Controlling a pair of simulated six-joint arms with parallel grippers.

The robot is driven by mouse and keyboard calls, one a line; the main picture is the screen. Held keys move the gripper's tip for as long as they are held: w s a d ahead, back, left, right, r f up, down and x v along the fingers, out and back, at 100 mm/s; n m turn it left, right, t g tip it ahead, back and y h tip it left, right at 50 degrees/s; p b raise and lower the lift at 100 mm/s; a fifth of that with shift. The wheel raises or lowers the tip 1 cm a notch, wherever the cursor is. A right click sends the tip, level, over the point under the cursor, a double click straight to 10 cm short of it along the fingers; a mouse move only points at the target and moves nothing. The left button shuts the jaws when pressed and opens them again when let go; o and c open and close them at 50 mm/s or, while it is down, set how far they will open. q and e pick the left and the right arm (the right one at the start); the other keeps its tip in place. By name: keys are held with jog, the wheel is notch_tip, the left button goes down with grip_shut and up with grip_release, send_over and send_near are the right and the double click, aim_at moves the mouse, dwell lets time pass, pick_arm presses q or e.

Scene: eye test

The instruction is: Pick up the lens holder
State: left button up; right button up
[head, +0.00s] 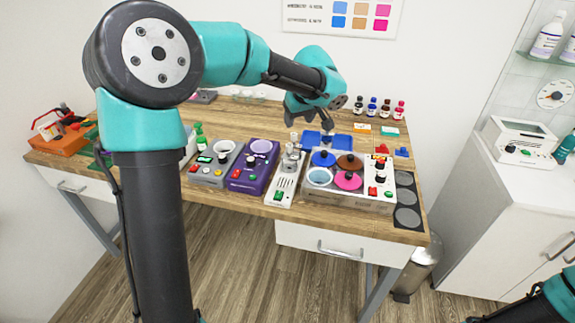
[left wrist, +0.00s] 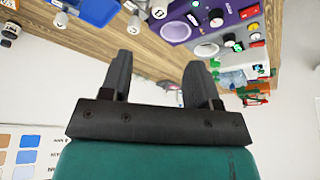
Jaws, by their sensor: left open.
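No part is clearly recognisable to me as the lens holder; the small pieces on the table are too small to tell apart. My left gripper (head: 327,121) is above the back middle of the table, close over a blue tray (head: 312,139). In the left wrist view the left gripper (left wrist: 157,78) shows its two dark fingers wide apart with nothing between them. A narrow white panel (head: 283,184) with small pale cylindrical pieces stands in front of it. A unit with coloured discs (head: 345,193) stands to its right. My right gripper is not in view.
A purple device (head: 250,176) and a grey device (head: 212,172) stand left of the white panel. An orange box (head: 68,139) is at the far left. The wooden table (head: 232,115) has bare room behind the devices.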

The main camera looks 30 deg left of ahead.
aim_at(290, 145)
pick_arm(q)
jog(key=x, duration=1.1)
jog(key=shift+a+f, duration=0.15)
jog(key=shift+f, duration=0.05)
jog(key=shift+w+a+f, duration=0.1)
jog(key=shift+f, duration=0.25)
jog(key=shift+x, duration=2.6)
jog(key=shift+a+r, duration=0.1)
jog(key=shift+a, duration=0.05)
grip_shut()
